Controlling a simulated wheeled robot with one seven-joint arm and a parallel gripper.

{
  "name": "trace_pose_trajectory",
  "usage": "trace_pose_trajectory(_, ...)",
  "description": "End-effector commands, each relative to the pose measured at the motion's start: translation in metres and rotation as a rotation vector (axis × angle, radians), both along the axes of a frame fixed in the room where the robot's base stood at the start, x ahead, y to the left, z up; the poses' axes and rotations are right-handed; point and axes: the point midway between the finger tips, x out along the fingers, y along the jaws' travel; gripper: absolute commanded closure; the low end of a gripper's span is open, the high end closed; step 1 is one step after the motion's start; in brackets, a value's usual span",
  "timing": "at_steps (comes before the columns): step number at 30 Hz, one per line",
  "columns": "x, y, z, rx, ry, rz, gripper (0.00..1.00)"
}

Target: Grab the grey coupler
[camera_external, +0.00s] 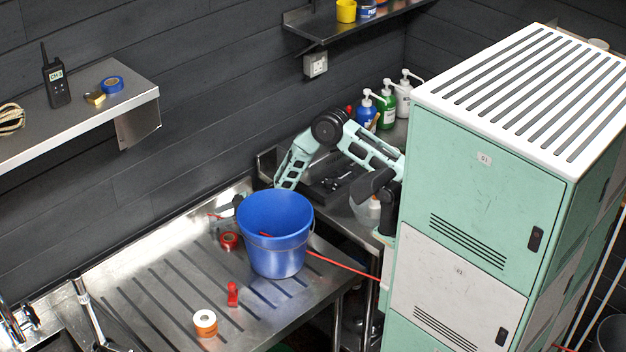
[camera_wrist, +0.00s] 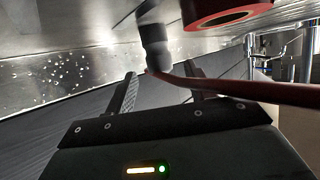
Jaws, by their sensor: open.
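The grey coupler (camera_wrist: 154,48) shows in the wrist view as a short cylinder, lighter at one end and dark at the other. It lies ahead of my fingers, near the middle of the picture. My gripper (camera_wrist: 162,74) is open, one finger to each side below the coupler, with nothing held. In the external view, my gripper (camera_external: 239,202) is low over the steel drainboard (camera_external: 150,285), partly hidden behind the blue bucket (camera_external: 272,240). I cannot make out the coupler clearly there.
A red tape roll (camera_external: 229,241) lies left of the bucket and shows close to the coupler in the wrist view (camera_wrist: 222,18). The wall (camera_external: 140,190) is close behind.

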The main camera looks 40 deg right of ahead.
Motion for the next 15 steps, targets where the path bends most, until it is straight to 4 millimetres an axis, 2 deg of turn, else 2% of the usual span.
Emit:
trace_pose_trajectory(6,0.017,0.021,-0.01,0.0,0.002,0.001,0.46)
trace_pose_trajectory(15,0.021,0.026,-0.013,0.0,0.0,0.0,0.46)
